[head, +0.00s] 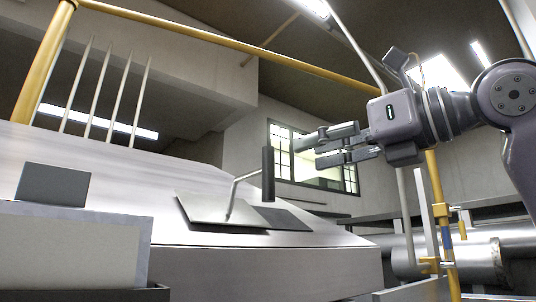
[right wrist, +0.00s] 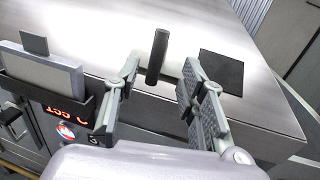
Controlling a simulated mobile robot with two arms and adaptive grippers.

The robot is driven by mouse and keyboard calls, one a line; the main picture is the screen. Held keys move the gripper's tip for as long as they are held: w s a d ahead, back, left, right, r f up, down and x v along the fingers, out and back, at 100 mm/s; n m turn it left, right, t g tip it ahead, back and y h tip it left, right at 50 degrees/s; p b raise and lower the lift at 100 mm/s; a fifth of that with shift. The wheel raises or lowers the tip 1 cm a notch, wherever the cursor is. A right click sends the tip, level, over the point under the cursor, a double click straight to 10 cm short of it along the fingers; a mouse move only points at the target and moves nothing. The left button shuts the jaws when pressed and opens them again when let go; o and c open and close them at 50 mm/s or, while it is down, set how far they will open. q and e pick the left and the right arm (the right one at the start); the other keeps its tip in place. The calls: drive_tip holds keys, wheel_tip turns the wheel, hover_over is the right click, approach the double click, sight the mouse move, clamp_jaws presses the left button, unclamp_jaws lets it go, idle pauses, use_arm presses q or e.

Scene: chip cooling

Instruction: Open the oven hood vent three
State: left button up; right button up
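The oven hood (head: 120,185) is a broad pale metal surface. A light vent plate (head: 205,208) sits tilted on it, with a bent rod rising to a dark upright handle (head: 268,173). A dark square (head: 283,219) lies beside the plate; I cannot tell whether it is an opening or a panel. My right gripper (head: 309,150) is open and empty, up and right of the handle in the head view. In the right wrist view the handle (right wrist: 157,56) appears between the two spread fingers (right wrist: 160,82), apart from them. My left gripper is in neither view.
At the left stands a grey box (right wrist: 45,72) with a dark tab, in a black holder. A red digit display (right wrist: 65,112) is below it. Yellow rails (head: 225,43), thin rods (head: 100,88) and a metal pipe (head: 475,262) surround the hood.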

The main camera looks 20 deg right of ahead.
sight(274, 159)
drive_tip(key=p+x, duration=0.3)
drive_tip(key=x, duration=0.6)
drive_tip(key=shift+w+a+r, duration=0.1)
drive_tip(key=shift+w+a, duration=0.05)
drive_tip(key=shift+a, duration=0.05)
drive_tip(key=shift+w+a, duration=0.2)
drive_tip(key=shift+w, duration=0.15)
clamp_jaws()
